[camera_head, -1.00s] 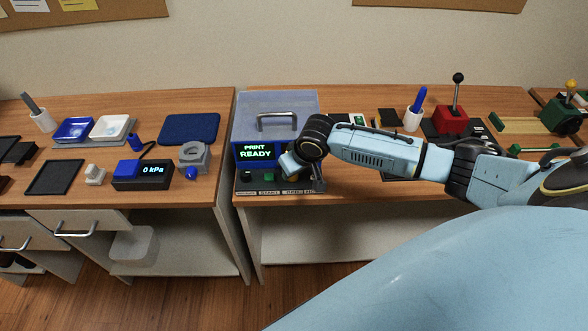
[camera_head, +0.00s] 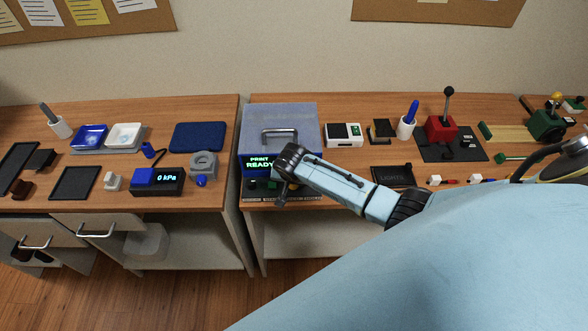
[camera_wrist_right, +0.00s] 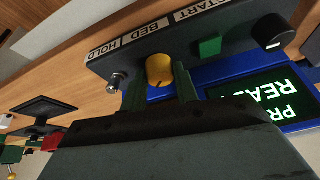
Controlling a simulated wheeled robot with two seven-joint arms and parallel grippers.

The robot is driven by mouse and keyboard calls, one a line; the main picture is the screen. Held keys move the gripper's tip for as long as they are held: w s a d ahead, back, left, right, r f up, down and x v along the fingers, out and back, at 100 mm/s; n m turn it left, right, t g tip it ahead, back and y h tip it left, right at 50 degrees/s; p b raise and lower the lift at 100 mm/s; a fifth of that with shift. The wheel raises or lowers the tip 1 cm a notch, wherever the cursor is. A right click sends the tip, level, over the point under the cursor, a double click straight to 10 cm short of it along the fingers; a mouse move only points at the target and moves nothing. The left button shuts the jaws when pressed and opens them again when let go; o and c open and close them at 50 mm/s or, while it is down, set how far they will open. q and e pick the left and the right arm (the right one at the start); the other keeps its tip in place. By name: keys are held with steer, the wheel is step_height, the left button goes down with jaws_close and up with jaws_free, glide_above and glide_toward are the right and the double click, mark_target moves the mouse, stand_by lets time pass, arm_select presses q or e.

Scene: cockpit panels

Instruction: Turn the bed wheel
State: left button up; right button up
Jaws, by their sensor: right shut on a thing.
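The bed wheel (camera_wrist_right: 159,70) is a yellow knob on the dark front ledge of the blue printer (camera_head: 280,120), in line with the BED label (camera_wrist_right: 158,30) in the right wrist view. My right gripper (camera_wrist_right: 160,88) has a finger on each side of the wheel and is shut on it. In the head view my right gripper (camera_head: 281,192) is at the printer's front, and my wrist hides the wheel there. The printer's screen (camera_head: 260,163) reads PRINT READY. My left gripper is in neither view.
A green button (camera_wrist_right: 208,46) and a black knob (camera_wrist_right: 272,32) sit on one side of the wheel, and a small metal toggle (camera_wrist_right: 117,80) on the other.

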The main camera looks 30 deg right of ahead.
steer(key=m+g, duration=0.1)
steer(key=m, duration=0.1)
steer(key=shift+a+m+h+p, duration=0.15)
steer(key=shift+m+h+p, duration=0.2)
steer(key=shift+m+h, duration=0.05)
steer(key=shift+w+m+g+h, duration=0.15)
steer(key=shift+m+g+h, duration=0.3)
steer(key=shift+m, duration=1.25)
steer(key=o, duration=1)
steer(key=shift+p+v, duration=0.95)
steer(key=shift+v, duration=5.75)
